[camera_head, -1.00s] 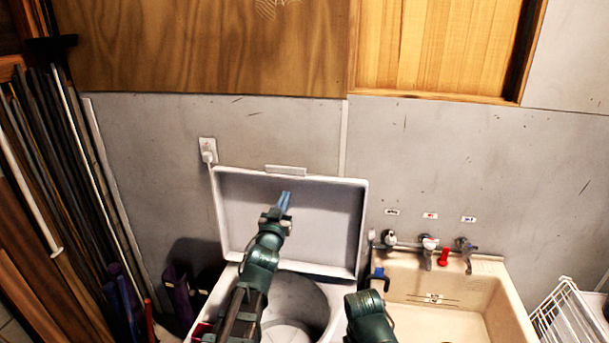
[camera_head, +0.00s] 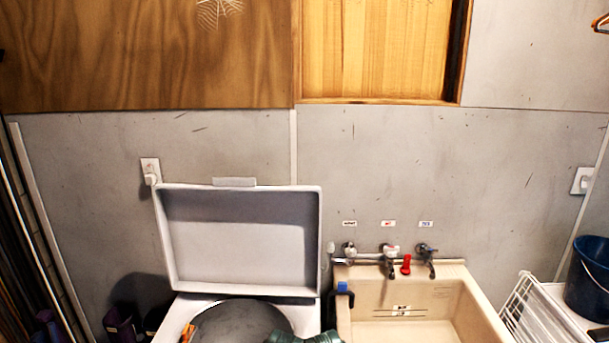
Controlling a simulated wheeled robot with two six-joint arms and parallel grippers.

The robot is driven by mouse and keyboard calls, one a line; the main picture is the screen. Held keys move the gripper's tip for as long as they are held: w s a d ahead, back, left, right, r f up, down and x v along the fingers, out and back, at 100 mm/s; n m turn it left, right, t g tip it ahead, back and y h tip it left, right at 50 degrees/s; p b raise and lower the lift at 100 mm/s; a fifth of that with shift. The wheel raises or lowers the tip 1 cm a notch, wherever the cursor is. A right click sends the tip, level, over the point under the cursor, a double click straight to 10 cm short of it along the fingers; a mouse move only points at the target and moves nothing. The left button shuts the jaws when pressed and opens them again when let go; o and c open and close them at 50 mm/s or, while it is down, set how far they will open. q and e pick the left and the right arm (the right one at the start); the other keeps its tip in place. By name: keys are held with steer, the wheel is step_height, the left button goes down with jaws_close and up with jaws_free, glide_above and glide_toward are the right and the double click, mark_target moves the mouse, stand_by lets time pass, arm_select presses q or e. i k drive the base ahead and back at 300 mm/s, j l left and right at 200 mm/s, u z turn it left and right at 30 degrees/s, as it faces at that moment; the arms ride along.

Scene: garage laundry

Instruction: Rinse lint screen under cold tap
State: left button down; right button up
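No lint screen can be made out. The cream sink (camera_head: 448,275) stands at the lower right, its basin cut off by the bottom edge. A small label hangs above each; the right label (camera_head: 426,224) has bluish lettering, too small to read. I see no water running. Only a green piece of my arm shows at the bottom edge; both grippers are out of view.
A top-loading washer with its lid (camera_head: 240,240) up stands left of the sink. A blue-capped item (camera_head: 343,288) is at the sink's left rim, and a red object (camera_head: 405,266) is between taps. A white rack (camera_head: 535,312) and dark blue bucket (camera_head: 590,280) are at right.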

mark_target(430, 251)
steer(key=u, duration=0.3)
steer(key=l+u, duration=0.25)
steer(key=u, duration=0.15)
steer(key=k+l+u, duration=0.1)
steer(key=l+u, duration=0.4)
steer(key=u, duration=0.25)
steer(key=k+l+u, duration=0.25)
steer(key=k+l, duration=0.45)
steer(key=l, duration=0.25)
steer(key=k+l+u, duration=0.25)
steer(key=k+l, duration=0.5)
steer(key=l, duration=0.1)
